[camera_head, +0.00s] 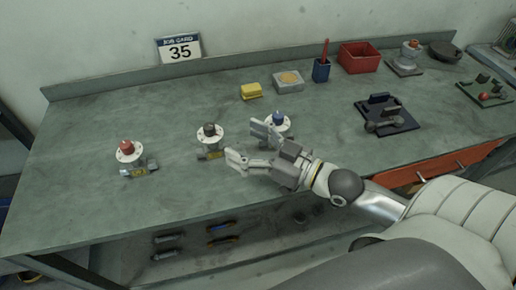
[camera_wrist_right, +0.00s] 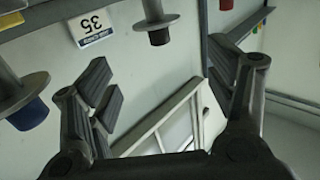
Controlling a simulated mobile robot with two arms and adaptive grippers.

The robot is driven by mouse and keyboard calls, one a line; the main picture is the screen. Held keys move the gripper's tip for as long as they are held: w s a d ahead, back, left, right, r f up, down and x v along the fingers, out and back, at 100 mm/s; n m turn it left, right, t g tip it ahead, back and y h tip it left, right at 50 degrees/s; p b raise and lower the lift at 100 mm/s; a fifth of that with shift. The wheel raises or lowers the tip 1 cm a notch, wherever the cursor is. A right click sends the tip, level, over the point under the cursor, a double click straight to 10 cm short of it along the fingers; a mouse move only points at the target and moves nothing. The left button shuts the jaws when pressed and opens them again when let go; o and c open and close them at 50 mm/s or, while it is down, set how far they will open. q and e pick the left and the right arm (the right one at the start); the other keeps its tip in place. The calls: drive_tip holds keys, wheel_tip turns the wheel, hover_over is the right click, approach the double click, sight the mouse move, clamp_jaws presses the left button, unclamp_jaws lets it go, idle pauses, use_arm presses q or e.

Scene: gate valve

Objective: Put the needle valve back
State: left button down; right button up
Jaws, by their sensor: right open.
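Three small valves with round white flanges stand in a row on the bench: a red-topped one (camera_head: 126,148), a black-topped one (camera_head: 209,133) and a blue-topped one (camera_head: 278,118). I cannot tell which one is the needle valve. My right gripper (camera_head: 243,142) is open and empty, its fingers between the black-topped and blue-topped valves, partly covering the latter. In the right wrist view, the open fingers (camera_wrist_right: 165,100) hold nothing; the black knob (camera_wrist_right: 159,37) and blue knob (camera_wrist_right: 28,114) appear upside down. My left gripper is not in view.
The green bench (camera_head: 90,205) has free room at its front left. Behind stand a yellow block (camera_head: 251,91), a grey box (camera_head: 288,81), a blue cup (camera_head: 321,72) and a red bin (camera_head: 359,57). A dark tray (camera_head: 404,124) with parts lies right. A job card (camera_head: 179,49) reads 35.

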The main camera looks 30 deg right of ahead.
drive_tip(key=shift+v, duration=1.5)
drive_tip(key=shift+s, duration=0.1)
